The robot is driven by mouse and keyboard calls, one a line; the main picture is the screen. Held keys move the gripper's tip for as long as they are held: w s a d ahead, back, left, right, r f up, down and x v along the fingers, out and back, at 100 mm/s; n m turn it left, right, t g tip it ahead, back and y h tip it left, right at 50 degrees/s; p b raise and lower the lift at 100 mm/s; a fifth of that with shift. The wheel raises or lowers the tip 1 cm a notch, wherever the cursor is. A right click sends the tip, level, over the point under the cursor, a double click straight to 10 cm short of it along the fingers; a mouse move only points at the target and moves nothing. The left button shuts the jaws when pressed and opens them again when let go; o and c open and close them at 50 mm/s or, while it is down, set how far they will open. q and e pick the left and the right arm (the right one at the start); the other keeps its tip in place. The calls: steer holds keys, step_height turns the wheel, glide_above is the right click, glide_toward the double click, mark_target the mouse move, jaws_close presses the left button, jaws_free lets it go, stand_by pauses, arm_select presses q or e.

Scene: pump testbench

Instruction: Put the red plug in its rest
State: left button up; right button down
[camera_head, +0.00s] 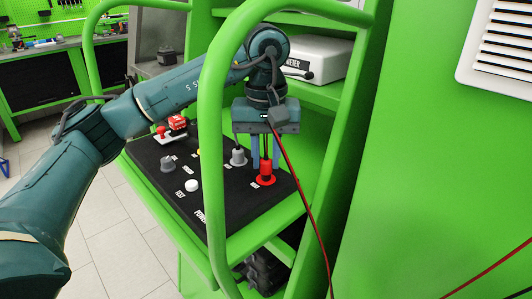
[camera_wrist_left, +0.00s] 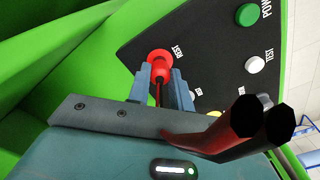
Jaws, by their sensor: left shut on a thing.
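The red plug (camera_head: 267,170) is upright between the fingers of my left gripper (camera_head: 264,164), at the right end of the black panel. Its lower end meets a red round rest (camera_head: 264,182) on the panel. In the left wrist view the plug (camera_wrist_left: 160,69) lines up with the red ring (camera_wrist_left: 158,54) beside the REST label. My left gripper (camera_wrist_left: 163,78) is shut on the plug. I cannot tell how deep the plug sits in the ring. A red cable runs from the gripper down to the right. My right gripper is not in view.
The black panel (camera_head: 214,200) carries a grey knob (camera_head: 238,156), a white button (camera_head: 192,185), and a red switch (camera_head: 176,123). In the wrist view a green button (camera_wrist_left: 247,15) shows. Green rails (camera_head: 211,190) stand in front of the bench. A white meter box (camera_head: 318,57) sits behind.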

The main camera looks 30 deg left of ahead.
arm_select(q)
steer(key=shift+f+b, duration=0.6)
steer(key=shift+f, duration=0.2)
steer(key=o, duration=1.3)
steer(key=shift+r, duration=0.15)
steer(key=shift+r+p, duration=3.05)
steer(key=shift+r, duration=0.85)
